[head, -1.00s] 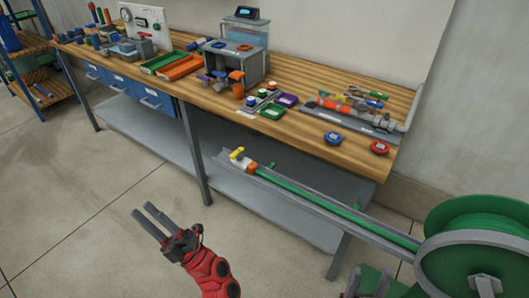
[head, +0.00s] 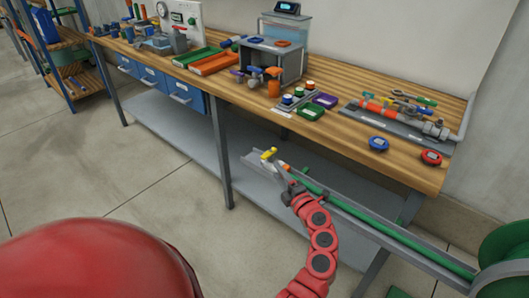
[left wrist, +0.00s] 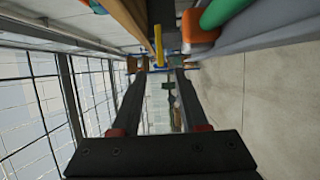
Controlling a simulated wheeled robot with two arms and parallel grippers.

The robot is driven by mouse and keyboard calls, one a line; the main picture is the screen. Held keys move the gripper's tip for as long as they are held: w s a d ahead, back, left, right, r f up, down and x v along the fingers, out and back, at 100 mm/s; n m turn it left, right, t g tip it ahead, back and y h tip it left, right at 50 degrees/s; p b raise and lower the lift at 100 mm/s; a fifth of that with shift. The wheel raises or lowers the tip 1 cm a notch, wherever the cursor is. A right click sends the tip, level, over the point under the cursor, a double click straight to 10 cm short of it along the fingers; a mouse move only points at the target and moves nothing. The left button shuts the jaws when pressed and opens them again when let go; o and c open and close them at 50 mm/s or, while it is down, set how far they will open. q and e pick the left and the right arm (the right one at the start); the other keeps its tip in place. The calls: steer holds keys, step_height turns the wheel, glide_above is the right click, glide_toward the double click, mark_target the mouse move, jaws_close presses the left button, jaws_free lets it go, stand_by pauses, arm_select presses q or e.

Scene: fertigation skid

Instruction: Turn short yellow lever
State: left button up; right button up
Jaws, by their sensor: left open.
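The short yellow lever (head: 269,154) stands at the near-left end of the grey rail, beside a small orange part (head: 286,168) on the green hose. My left gripper (head: 270,172) is at this rail end, close to the lever; the wrist partly hides the fitting. In the left wrist view, the yellow lever (left wrist: 158,45) shows beyond and between the tips of my open left gripper (left wrist: 158,70). The fingers look empty, and I cannot tell whether they touch the lever. The orange part (left wrist: 201,28) is to its right. My right gripper is out of view.
The wooden bench (head: 350,150) runs behind the rail, with its grey lower shelf (head: 180,135) below. The green hose (head: 380,232) lies along the rail to a reel (head: 505,250) at right. Open floor (head: 100,185) lies at left.

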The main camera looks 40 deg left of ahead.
mark_target(264, 155)
arm_select(q)
steer(key=b+x, duration=0.1)
steer(key=x, duration=1.1)
steer(key=shift+a, duration=0.35)
jaws_close()
